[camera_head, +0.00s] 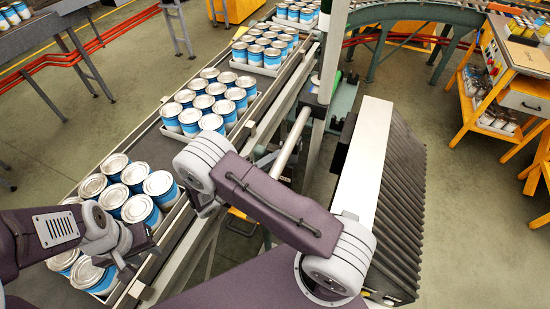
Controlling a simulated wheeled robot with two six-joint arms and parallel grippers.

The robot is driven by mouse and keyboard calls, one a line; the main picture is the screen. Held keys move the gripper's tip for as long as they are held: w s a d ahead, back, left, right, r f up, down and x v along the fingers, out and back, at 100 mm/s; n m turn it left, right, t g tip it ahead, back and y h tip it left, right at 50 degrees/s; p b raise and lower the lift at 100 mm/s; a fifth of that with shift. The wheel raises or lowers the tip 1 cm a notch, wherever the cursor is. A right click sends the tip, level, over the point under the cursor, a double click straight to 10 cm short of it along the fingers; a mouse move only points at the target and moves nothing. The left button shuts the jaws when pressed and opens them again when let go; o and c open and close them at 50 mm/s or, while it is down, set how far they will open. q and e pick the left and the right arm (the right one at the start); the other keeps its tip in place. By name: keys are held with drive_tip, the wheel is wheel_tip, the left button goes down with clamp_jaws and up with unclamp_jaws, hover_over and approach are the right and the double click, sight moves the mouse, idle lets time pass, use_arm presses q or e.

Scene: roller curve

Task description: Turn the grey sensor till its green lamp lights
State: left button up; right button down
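I cannot make out the grey sensor or a lit green lamp for certain in the head view. My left gripper (142,254) is at the lower left, at the near end of the conveyor and close beside the blue-and-white cans. Its dark fingers are small and partly lost against the conveyor edge, so their opening is unclear. My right arm (275,205) crosses the lower middle, over the conveyor's right rail. Its gripper does not show, and the arm hides part of the rail and what lies below it.
Trays of blue-and-white cans (212,102) stand in a row on the conveyor (148,150). An upright post (331,55) stands beside its right rail. A white panel with dark ribs (366,150) is to the right. An orange cart (508,85) stands at far right; open floor lies between.

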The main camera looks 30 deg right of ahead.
use_arm(q)
drive_tip(key=shift+w+f, duration=0.3)
drive_tip(key=shift+w, duration=0.4)
use_arm(e)
drive_tip(key=shift+w+f+m+g, duration=0.2)
drive_tip(key=shift+w+m+g, duration=0.2)
drive_tip(key=shift+w+g, duration=0.3)
use_arm(q)
drive_tip(key=shift+s, duration=0.15)
use_arm(e)
drive_tip(key=shift+s, duration=0.1)
